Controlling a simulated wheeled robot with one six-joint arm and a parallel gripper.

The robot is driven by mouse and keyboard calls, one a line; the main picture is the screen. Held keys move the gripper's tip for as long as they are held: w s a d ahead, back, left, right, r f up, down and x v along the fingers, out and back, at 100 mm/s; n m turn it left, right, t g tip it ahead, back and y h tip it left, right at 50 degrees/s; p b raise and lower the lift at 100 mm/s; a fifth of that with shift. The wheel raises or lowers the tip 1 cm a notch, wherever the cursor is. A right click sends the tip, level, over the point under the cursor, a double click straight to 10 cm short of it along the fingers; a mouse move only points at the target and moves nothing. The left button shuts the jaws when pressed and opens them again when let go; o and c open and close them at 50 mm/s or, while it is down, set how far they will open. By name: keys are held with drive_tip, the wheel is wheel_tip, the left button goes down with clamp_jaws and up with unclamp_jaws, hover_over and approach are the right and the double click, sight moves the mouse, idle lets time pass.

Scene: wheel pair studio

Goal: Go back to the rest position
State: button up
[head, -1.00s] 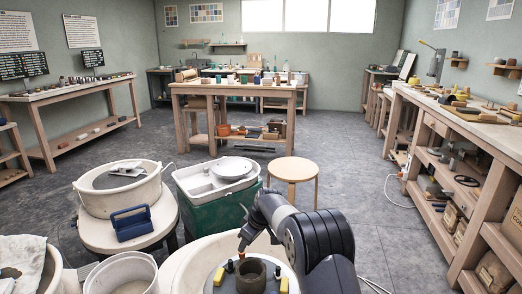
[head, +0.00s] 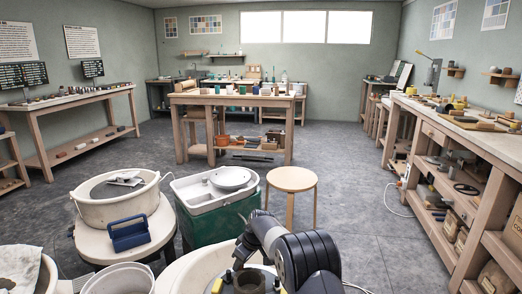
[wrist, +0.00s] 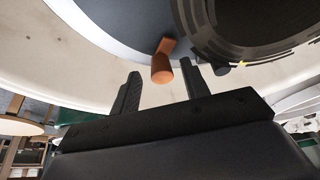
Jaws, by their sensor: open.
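My gripper (wrist: 160,70) is open in the wrist view, with its two dark fingers apart. An orange-brown cylindrical piece (wrist: 162,65) shows between the fingertips, not clearly touched by either. A dark ribbed round pot (wrist: 262,28) is beyond it, at the upper right. In the head view my arm reaches down over the wheel basin, and the dark grey pot (head: 249,282) is at the bottom edge. The fingers are hard to make out there.
The pale wheel basin (head: 180,275) surrounds the pot. A green-sided unit (head: 212,222), a round wooden stool (head: 292,179) and a blue caddy (head: 129,229) stand close by. A workbench (head: 450,133) runs along the right. Open floor lies beyond.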

drive_tip(key=shift+a+r, duration=0.1)
drive_tip(key=shift+r, duration=0.1)
drive_tip(key=p+v, duration=0.2)
drive_tip(key=v, duration=0.9)
drive_tip(key=b+x, duration=0.2)
drive_tip(key=x, duration=0.9)
drive_tip(key=shift+s, duration=0.15)
drive_tip(key=shift+w+f, duration=0.2)
drive_tip(key=shift+f, duration=0.1)
drive_tip(key=shift+d+m, duration=0.5)
drive_tip(key=shift+d, duration=0.1)
drive_tip(key=shift+r, duration=0.15)
